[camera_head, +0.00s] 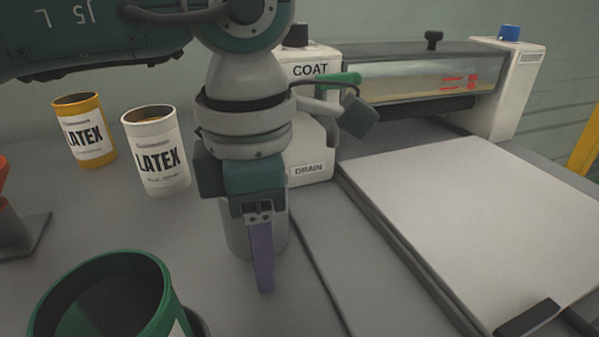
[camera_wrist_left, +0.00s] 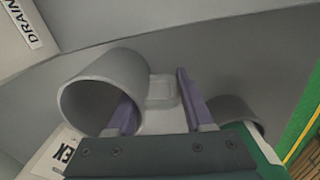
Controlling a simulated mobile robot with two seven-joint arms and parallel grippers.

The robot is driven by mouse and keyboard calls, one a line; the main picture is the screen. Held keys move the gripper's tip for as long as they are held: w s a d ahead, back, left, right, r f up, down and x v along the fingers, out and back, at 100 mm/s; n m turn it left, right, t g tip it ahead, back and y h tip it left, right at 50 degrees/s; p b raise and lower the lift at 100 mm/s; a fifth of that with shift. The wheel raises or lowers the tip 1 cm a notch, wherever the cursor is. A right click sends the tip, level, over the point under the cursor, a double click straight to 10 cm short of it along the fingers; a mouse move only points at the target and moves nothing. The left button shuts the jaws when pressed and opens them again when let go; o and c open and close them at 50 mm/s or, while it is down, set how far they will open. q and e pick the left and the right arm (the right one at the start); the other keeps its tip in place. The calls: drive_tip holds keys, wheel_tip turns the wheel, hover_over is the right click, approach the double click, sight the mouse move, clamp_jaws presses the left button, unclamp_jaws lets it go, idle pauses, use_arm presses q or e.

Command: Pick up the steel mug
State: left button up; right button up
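The steel mug (camera_head: 238,235) is a plain grey cylinder standing on the table in front of the coating machine. In the head view my left gripper (camera_head: 264,282) hangs in front of it, points down and hides part of it. The left wrist view shows the mug (camera_wrist_left: 108,82) with its open mouth and its handle (camera_wrist_left: 163,91). There my left gripper (camera_wrist_left: 156,85) is open, with purple fingers apart and the handle between them. My right gripper is not in view.
A yellow can (camera_head: 84,132) and a white can (camera_head: 157,155), both labelled LATEX, stand at the left. An open green can (camera_head: 150,285) is at the front. The coating machine (camera_head: 310,168) and its pale flat bed (camera_head: 480,205) fill the right.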

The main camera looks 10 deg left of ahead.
use_arm(q)
clamp_jaws()
drive_tip(key=shift+r, duration=0.15)
